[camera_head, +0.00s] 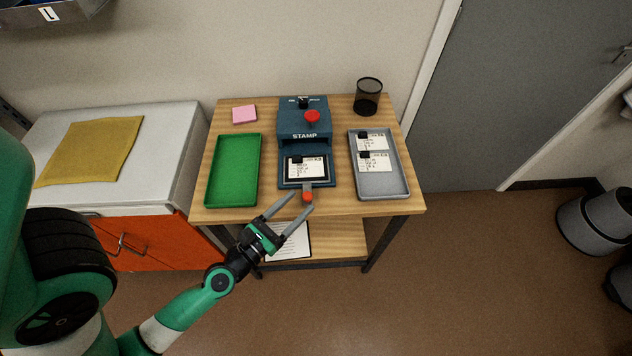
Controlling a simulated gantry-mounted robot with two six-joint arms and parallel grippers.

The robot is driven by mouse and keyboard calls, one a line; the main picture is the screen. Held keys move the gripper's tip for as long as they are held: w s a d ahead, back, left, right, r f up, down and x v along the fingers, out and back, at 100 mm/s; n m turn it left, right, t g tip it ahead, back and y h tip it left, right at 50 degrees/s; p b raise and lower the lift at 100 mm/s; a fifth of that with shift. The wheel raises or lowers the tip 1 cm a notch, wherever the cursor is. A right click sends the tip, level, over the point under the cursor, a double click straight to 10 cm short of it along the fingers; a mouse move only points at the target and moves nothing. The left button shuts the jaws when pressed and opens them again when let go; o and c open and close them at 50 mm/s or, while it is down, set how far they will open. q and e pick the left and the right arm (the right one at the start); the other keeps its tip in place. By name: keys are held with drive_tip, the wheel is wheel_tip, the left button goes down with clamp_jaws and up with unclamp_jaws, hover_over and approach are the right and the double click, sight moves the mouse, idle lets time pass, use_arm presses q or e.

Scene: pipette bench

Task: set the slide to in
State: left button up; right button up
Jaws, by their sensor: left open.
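The blue stamp machine (304,124) stands at the middle of the wooden table, with a red button and a black knob on top. Its slide (290,184) sticks out at the front, towards me, with a white printed card (306,167) lying on it. An orange-red handle (308,196) is at the slide's front end. My left gripper (298,204) is open, its two fingers pointing at the handle, one to each side of it in the picture. I cannot tell whether a finger touches the handle. My right gripper is not in view.
A green tray (209,184) is left of the machine. A grey tray (384,190) with white cards is on the right. A pink note pad (244,114) and a black mesh cup (368,96) stand behind. The table's front edge (390,211) is close to the gripper.

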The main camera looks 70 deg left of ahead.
use_arm(q)
drive_tip(key=p+x, duration=0.1)
drive_tip(key=x, duration=0.6)
drive_tip(key=shift+w+p, duration=0.2)
drive_tip(key=shift+p, duration=0.15)
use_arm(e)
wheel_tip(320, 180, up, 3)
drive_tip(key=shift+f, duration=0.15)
use_arm(q)
clamp_jaws()
drive_tip(key=shift+r, duration=0.1)
idle(0.5)
